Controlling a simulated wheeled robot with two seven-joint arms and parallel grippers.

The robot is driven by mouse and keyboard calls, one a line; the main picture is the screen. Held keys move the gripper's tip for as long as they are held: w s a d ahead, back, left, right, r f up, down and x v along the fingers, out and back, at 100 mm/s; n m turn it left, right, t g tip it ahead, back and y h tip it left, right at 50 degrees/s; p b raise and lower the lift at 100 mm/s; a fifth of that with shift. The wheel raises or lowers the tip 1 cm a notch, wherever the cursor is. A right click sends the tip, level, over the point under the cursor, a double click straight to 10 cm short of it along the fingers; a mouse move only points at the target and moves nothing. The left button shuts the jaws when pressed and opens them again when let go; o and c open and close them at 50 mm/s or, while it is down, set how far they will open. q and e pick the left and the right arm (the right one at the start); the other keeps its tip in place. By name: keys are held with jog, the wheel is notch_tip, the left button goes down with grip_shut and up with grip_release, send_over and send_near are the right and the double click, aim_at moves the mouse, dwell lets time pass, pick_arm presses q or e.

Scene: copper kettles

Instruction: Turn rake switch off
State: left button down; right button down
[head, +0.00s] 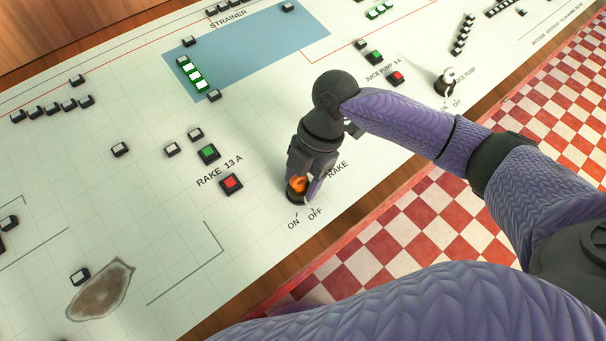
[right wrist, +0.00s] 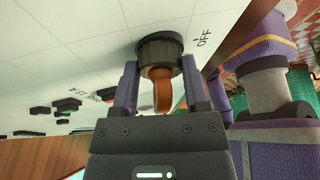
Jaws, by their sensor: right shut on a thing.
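The rake switch (head: 298,185) is an orange knob on a dark round base, on the white control panel (head: 130,185) above the printed ON and OFF marks. My right gripper (head: 307,186) reaches down over it from above. In the right wrist view the orange knob (right wrist: 161,88) sits between the two fingers of my right gripper (right wrist: 157,85), below the black round base. The gripper is shut on the switch. Which mark the knob points to is partly hidden by the fingers. My left gripper is not in view.
A green button (head: 208,153) and a red button (head: 231,183) lie left of the switch, by the RAKE 13 A label. The juice pump switch (head: 445,82) stands at the upper right. A red and white checkered floor (head: 400,240) lies beyond the panel's wooden edge.

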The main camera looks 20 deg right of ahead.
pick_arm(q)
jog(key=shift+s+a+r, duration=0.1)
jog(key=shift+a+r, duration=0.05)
pick_arm(e)
jog(key=shift+n+g, duration=0.3)
jog(key=shift+n, duration=0.5)
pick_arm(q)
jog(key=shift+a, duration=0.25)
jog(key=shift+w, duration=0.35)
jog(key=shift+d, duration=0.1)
pick_arm(e)
jog(key=c, duration=0.5)
grip_release()
jog(key=shift+c, duration=0.2)
jog(key=o, duration=0.4)
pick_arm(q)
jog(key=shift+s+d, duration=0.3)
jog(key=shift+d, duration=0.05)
pick_arm(e)
jog(key=shift+o, duration=0.2)
